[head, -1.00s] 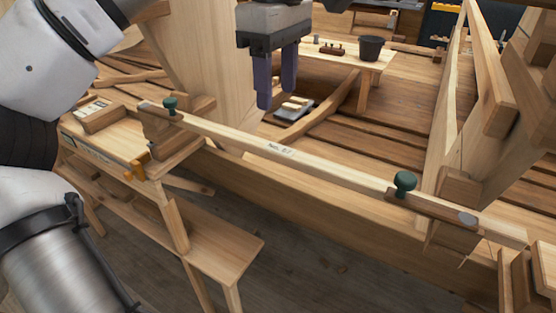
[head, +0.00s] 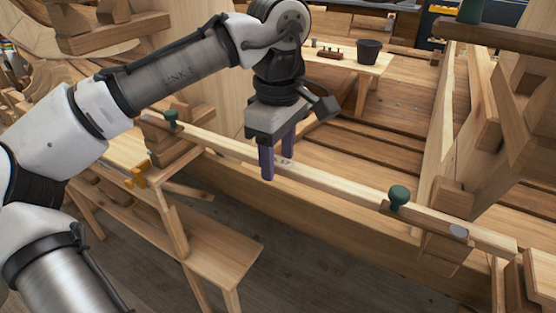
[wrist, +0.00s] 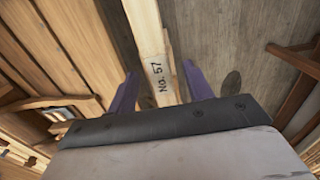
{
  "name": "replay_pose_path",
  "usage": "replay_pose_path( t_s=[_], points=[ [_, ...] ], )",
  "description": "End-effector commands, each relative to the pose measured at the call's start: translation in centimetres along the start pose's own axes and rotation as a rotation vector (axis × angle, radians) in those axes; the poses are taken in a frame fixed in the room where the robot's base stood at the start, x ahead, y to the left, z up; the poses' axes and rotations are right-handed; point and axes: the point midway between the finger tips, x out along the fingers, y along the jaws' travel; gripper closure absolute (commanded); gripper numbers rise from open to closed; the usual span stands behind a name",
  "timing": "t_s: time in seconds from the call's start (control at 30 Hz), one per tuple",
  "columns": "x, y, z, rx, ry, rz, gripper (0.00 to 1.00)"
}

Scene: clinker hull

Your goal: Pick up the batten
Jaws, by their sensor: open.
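The batten (head: 335,182) is a long, thin, pale wooden strip that runs slantwise across the head view. In the wrist view the batten (wrist: 148,30) bears the lettering "No. 57". A dark wooden piece with a green knob sits on it near each end: a left one (head: 170,118) and a right one (head: 399,199). My gripper (head: 277,167) is open at the batten's middle, by the lettering. In the wrist view its purple fingers stand one on each side of the batten, with gaps. I cannot tell whether they touch it.
A wooden trestle bench (head: 222,250) stands at the lower left. An orange clamp (head: 138,175) is near the batten's left end. A small table (head: 345,62) with a dark bucket (head: 368,50) stands behind. Hull planks and upright timbers crowd the right side.

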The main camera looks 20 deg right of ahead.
Motion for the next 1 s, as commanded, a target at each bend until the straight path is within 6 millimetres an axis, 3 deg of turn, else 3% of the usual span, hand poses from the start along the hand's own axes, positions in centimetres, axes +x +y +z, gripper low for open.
replay_pose_path(
  t_s=[0.1, 0.5, 1.0],
  points=[
    [0.01, 0.0, 0.0, 0.0, 0.0, 0.0, 0.49],
    [-0.03, 0.0, 0.0, 0.0, 0.0, 0.0, 1.0],
    [-0.43, 0.18, -0.54, 0.001, -0.001, 0.0, 1.0]
  ],
)
